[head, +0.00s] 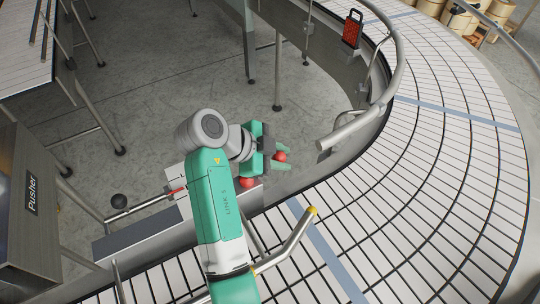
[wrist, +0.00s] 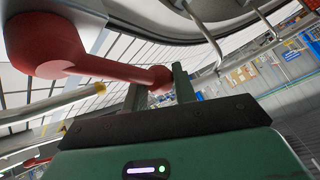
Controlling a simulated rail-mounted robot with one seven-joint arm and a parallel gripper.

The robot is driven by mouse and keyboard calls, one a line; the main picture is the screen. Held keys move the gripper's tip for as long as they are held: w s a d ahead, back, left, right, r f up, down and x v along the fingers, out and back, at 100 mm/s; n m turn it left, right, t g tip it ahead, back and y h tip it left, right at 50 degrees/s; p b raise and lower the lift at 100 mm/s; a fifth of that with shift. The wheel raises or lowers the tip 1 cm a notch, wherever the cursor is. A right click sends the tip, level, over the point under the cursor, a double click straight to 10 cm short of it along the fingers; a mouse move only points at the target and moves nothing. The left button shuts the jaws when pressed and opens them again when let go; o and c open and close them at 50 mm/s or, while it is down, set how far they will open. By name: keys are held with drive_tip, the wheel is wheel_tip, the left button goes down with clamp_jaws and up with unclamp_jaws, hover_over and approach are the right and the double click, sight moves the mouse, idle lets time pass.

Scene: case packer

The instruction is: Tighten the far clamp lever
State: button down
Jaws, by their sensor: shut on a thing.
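A red clamp lever with a ball at each end (head: 247,182) is at the inner side of the conveyor, beside my wrist in the head view. My gripper (head: 281,158) is shut on the lever's smaller end ball. In the wrist view the lever (wrist: 100,68) runs from a large ball at upper left to the small ball between my fingers (wrist: 160,82). My wrist hides the lever's middle and its mount in the head view. Another red piece (wrist: 36,161) shows at the lower left of the wrist view; I cannot tell what it is.
A curved slatted conveyor (head: 420,200) sweeps around the right, with tubular guide rails (head: 365,124) along its inner edge. A bent rail with a yellow end (head: 312,211) is near my arm. A pusher housing (head: 32,195) stands at left. Open floor lies beyond my gripper.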

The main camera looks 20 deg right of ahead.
idle(0.3)
drive_tip(key=c, duration=1.1)
unclamp_jaws()
drive_tip(key=shift+s, duration=0.1)
drive_tip(key=shift+b+v, duration=0.35)
drive_tip(key=shift+v, duration=3.6)
drive_tip(key=shift+d, duration=0.1)
